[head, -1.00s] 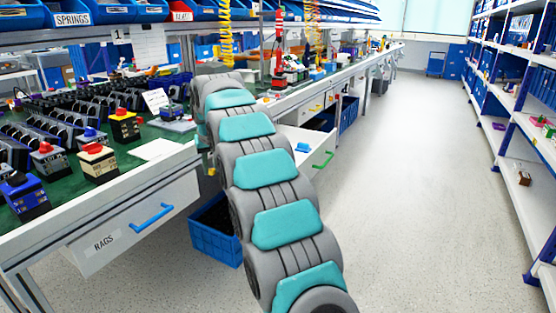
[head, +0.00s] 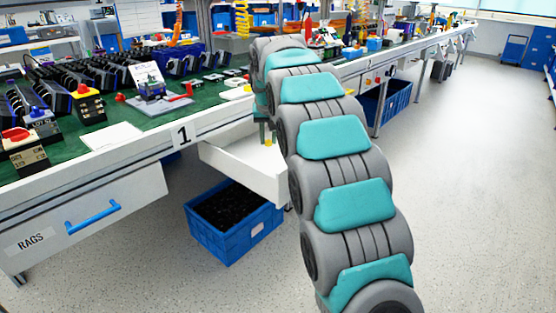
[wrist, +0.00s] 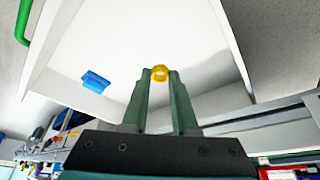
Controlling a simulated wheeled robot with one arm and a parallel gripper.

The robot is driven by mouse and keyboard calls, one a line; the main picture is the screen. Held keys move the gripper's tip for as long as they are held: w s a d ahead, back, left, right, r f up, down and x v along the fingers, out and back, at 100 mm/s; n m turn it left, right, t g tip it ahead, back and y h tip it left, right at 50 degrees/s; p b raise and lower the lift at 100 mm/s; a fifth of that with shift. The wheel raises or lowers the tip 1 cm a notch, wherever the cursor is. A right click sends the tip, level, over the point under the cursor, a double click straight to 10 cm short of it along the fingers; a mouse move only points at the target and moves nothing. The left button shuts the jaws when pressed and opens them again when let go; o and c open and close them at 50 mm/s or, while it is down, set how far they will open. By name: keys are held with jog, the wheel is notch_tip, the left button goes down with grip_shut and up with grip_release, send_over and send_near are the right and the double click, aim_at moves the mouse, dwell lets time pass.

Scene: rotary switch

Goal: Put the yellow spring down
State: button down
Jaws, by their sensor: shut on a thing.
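The yellow spring (wrist: 160,73) is a small ring-like coil between the fingertips of my gripper (wrist: 160,76) in the wrist view. My gripper is shut on it. In the head view the spring (head: 268,142) is a tiny yellow spot at the fingertips, over the open white drawer (head: 235,163). In the wrist view the white drawer (wrist: 125,50) lies behind the fingertips. The spring's height above the drawer floor is hard to tell.
A blue piece (wrist: 95,82) lies in the drawer. A green handle (wrist: 24,20) is on its front. A blue crate (head: 232,240) with dark contents stands on the floor below. The green-topped workbench (head: 115,132) above holds several switches. The right floor is clear.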

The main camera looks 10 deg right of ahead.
send_over(270, 171)
jog(key=s, duration=0.2)
notch_tip(270, 171, down, 6)
jog(key=shift+w+a+r, duration=0.1)
jog(key=shift+w, duration=0.05)
jog(key=shift+f+p, duration=0.4)
jog(key=shift+f, duration=1.55)
jog(key=shift+f, duration=0.1)
jog(key=shift+f, duration=0.15)
jog(key=c, duration=0.7)
grip_release()
jog(key=v, duration=1.2)
jog(key=shift+w+r+b, duration=0.1)
jog(key=shift+r+b, duration=0.15)
jog(key=shift+b, duration=0.15)
